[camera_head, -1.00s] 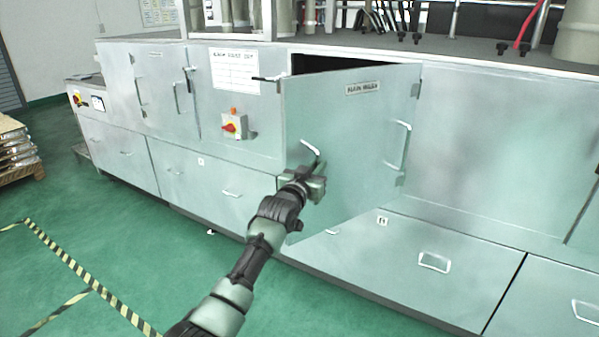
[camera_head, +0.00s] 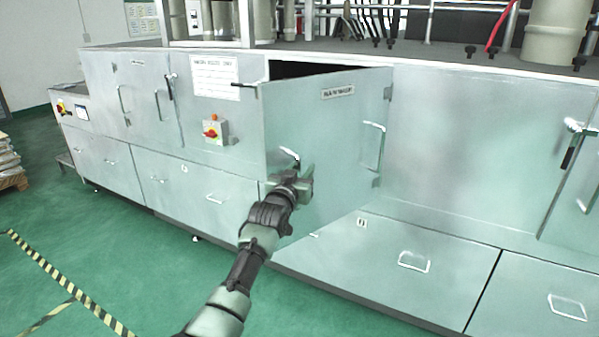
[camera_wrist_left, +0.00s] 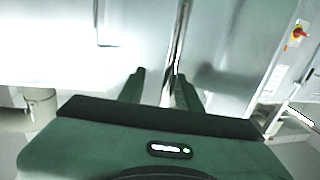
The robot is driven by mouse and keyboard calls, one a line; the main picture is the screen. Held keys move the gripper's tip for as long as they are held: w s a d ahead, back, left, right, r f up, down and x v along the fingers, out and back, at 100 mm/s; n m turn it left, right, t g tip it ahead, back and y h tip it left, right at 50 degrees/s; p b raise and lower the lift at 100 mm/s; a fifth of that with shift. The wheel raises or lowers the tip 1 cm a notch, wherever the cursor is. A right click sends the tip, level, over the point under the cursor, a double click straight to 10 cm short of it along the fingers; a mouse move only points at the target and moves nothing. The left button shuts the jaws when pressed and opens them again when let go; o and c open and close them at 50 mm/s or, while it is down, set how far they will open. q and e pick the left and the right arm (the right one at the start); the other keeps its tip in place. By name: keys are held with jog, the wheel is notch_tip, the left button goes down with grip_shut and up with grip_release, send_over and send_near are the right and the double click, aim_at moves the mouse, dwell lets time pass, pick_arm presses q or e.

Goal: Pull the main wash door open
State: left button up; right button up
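The main wash door (camera_head: 325,140) is a pale metal panel with a small label near its top. It stands partly open, swung out toward me, with its hinges on the right side and a dark gap above it. My left gripper (camera_head: 300,182) is at the handle (camera_head: 288,154) near the door's free left edge and hides the handle's lower part. In the left wrist view, the two fingers (camera_wrist_left: 158,88) stand apart, with the handle bar (camera_wrist_left: 178,45) between them, closer to the right finger. My right gripper is not in view.
A red rotary switch box (camera_head: 214,131) and a white notice (camera_head: 214,77) are on the panel left of the door. A drawer with a handle (camera_head: 414,261) lies below right. Green floor (camera_head: 130,255) is free in front, with striped tape (camera_head: 65,280).

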pick_arm(q)
jog(key=shift+s+a+f, duration=0.15)
jog(key=shift+s+a, duration=0.25)
jog(key=b+v, duration=0.1)
jog(key=v, duration=0.6)
jog(key=shift+d, duration=0.25)
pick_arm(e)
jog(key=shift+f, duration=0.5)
pick_arm(q)
jog(key=shift+c, duration=0.3)
